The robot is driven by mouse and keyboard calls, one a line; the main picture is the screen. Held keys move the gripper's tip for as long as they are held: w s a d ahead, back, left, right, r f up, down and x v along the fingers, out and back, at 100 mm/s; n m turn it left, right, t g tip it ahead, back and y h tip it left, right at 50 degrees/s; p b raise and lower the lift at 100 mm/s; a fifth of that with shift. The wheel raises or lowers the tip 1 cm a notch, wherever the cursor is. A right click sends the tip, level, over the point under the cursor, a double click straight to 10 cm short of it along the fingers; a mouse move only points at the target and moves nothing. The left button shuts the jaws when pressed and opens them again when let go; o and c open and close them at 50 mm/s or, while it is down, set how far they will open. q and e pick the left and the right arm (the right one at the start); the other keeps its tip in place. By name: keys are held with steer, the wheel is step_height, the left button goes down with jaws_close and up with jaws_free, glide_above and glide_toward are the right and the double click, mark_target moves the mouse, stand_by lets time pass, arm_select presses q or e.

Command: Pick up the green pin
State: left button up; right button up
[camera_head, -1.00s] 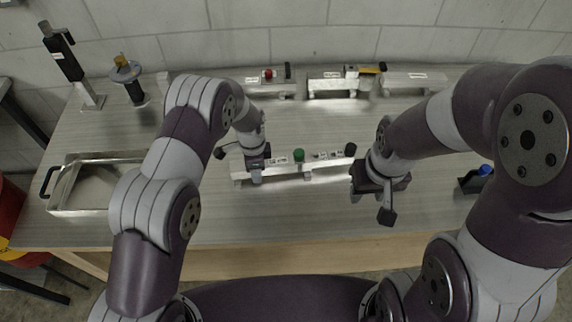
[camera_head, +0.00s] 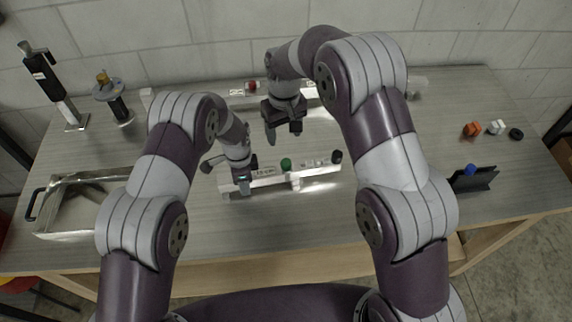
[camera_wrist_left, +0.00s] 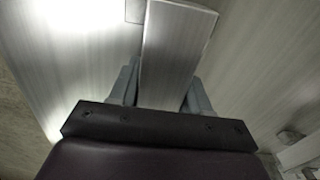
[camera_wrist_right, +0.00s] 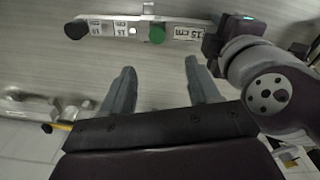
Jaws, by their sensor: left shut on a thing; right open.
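The green pin (camera_head: 286,164) stands on the long aluminium trailer (camera_head: 267,181) near the middle of the table. In the right wrist view the green pin (camera_wrist_right: 157,35) sits beside a "15 cm" label, ahead of the fingertips. My left gripper (camera_head: 243,188) is shut on the left end of the trailer, and the left wrist view shows the metal bar (camera_wrist_left: 172,50) between its fingers. My right gripper (camera_head: 284,136) is open and empty, pointing down behind the trailer. Its fingers (camera_wrist_right: 158,68) are spread apart, with the pin beyond them and roughly centred.
Another rail with a red knob (camera_head: 251,86) lies at the back, partly hidden by my right arm. A metal tray (camera_head: 85,178) is at the left. A black holder with a blue part (camera_head: 471,170) and small loose parts (camera_head: 496,127) are at the right.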

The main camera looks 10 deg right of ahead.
mark_target(286, 162)
steer(key=f, duration=1.1)
steer(key=shift+s+d+f, duration=0.15)
steer(key=shift+d+f, duration=0.15)
steer(key=shift+f, duration=0.1)
jaws_close()
